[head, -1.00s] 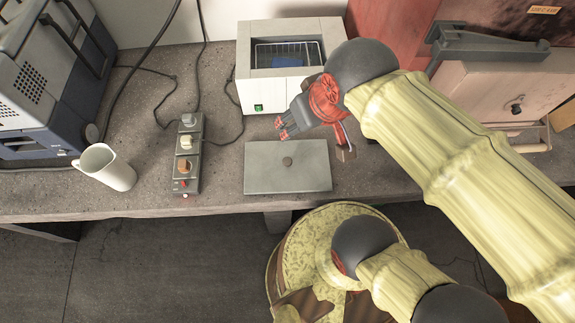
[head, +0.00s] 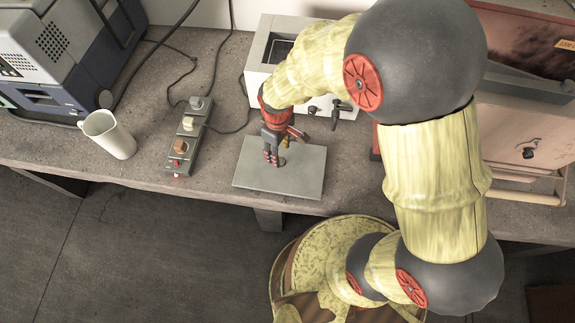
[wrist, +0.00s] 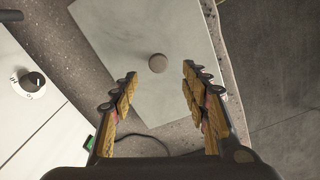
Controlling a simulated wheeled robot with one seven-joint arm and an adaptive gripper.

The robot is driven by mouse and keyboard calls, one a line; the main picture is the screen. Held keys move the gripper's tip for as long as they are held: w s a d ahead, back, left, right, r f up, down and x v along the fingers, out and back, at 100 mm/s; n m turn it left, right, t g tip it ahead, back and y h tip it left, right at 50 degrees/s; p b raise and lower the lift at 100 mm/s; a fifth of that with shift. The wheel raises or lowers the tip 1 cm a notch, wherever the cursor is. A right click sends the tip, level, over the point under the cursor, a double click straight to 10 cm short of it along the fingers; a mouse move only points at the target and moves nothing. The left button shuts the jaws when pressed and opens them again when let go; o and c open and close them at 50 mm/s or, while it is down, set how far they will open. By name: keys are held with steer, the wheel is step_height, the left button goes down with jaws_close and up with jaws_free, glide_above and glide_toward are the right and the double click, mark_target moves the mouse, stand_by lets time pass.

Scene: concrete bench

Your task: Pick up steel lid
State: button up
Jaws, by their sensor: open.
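My gripper (head: 275,162) points down over the lid, close to the knob. In the wrist view my gripper (wrist: 157,82) is open, one finger on each side of the knob's line, with nothing between the fingers. In the head view the fingers partly cover the knob.
A white box-shaped appliance (head: 262,62) with knobs stands behind my gripper. The bench's front edge (head: 215,204) runs close to the lid. Cables lie on the bench behind the strip.

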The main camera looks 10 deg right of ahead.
mark_target(281, 161)
steer(key=shift+a+f, duration=0.1)
steer(key=shift+f, duration=0.3)
steer(key=shift+d+f+b, duration=0.2)
steer(key=shift+f+b, duration=0.25)
steer(key=shift+f, duration=0.4)
step_height(281, 161, down, 5)
steer(key=b, duration=0.2)
steer(key=shift+f+b, duration=0.15)
steer(key=shift+b, duration=0.2)
steer(key=c, duration=0.3)
jaws_close()
